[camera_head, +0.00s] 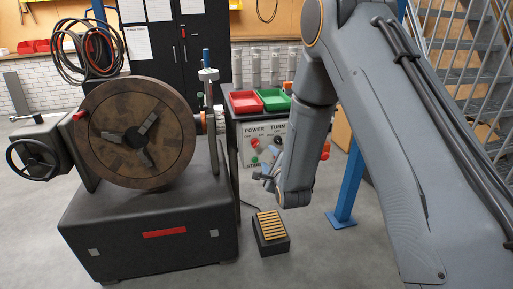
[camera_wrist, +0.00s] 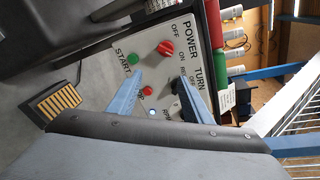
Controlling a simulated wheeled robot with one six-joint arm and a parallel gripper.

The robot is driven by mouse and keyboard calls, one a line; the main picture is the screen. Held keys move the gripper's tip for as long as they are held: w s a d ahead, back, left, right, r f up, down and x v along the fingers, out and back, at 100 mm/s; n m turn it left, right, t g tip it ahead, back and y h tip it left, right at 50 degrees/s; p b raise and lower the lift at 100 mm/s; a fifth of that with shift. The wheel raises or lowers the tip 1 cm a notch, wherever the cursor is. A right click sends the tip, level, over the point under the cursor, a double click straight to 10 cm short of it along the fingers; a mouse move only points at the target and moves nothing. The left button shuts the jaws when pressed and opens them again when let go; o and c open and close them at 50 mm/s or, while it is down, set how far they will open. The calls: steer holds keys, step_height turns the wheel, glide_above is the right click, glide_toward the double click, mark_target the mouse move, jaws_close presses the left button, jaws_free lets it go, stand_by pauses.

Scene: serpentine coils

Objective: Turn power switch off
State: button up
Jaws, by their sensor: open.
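The white control panel (camera_head: 246,133) stands right of the big machine, partly hidden behind my gripper in the head view. In the wrist view the panel (camera_wrist: 118,78) appears turned sideways. Its red power switch (camera_wrist: 165,48) sits by the OFF and ON labels; I cannot tell which its pointer faces. A green START button (camera_wrist: 132,58), a small red button (camera_wrist: 147,91) and a dark TURN knob (camera_wrist: 176,86) are near it. My gripper (camera_wrist: 160,78) is open and empty, its blue fingers apart in front of the panel. In the head view my gripper (camera_head: 268,178) is small and partly unclear.
The coil machine with its round brown faceplate (camera_head: 135,135) stands left of the panel. A foot pedal (camera_head: 270,228) lies on the floor below. Red (camera_head: 245,102) and green (camera_head: 273,99) trays sit above the panel. A blue post (camera_head: 349,185) and stairs are at the right.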

mark_target(256, 145)
steer(key=w+a+m, duration=0.1)
steer(key=w, duration=0.1)
steer(key=w+a+m+t, duration=0.1)
steer(key=w+a, duration=0.1)
steer(key=w, duration=0.1)
steer(key=w+a+m+t+y+p, duration=0.1)
steer(key=w+a, duration=0.1)
steer(key=shift+w, duration=0.3)
steer(key=shift+c, duration=0.4)
steer(key=c, duration=1)
